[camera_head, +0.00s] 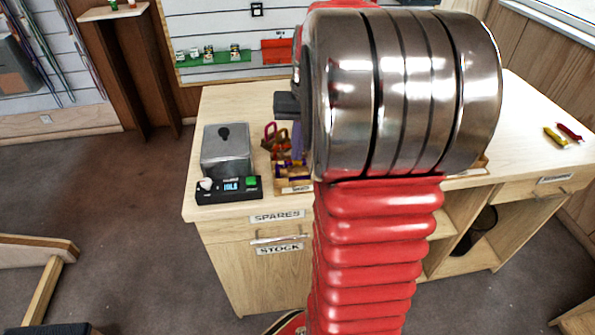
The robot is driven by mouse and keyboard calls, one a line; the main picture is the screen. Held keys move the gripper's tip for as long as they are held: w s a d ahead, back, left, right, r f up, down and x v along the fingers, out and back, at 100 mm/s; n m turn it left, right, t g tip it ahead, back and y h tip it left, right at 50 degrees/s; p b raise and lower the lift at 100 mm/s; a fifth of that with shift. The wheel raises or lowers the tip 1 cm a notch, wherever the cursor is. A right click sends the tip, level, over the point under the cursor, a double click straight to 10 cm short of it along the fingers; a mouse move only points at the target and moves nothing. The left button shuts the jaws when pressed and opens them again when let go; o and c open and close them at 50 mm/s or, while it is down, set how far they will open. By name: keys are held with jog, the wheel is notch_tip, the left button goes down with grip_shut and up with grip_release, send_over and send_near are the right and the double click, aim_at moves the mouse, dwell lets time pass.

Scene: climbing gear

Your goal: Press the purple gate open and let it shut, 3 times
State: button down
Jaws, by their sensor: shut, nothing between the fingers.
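A purple piece (297,141), likely the purple carabiner with the gate, shows as a narrow upright strip on the desk's left part, just left of my arm. Its gate cannot be made out. My gripper (287,105) shows only in part, as a dark block left of my big metal wrist, and it is shut and empty. In the picture it lies just above the purple piece; whether they touch cannot be told. My wrist and red arm hide the area to the right.
Red and brown carabiners (271,134) stand left of the purple piece, over a small wooden tray (296,188). A grey metal box (226,151) and a black device with a display (229,190) are farther left. The desk's right part (520,120) is mostly clear.

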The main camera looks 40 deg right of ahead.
jog(key=shift+f, duration=0.95)
jog(key=shift+r, duration=3.6)
jog(key=shift+r, duration=0.85)
jog(key=shift+f, duration=0.2)
jog(key=shift+f, duration=3.1)
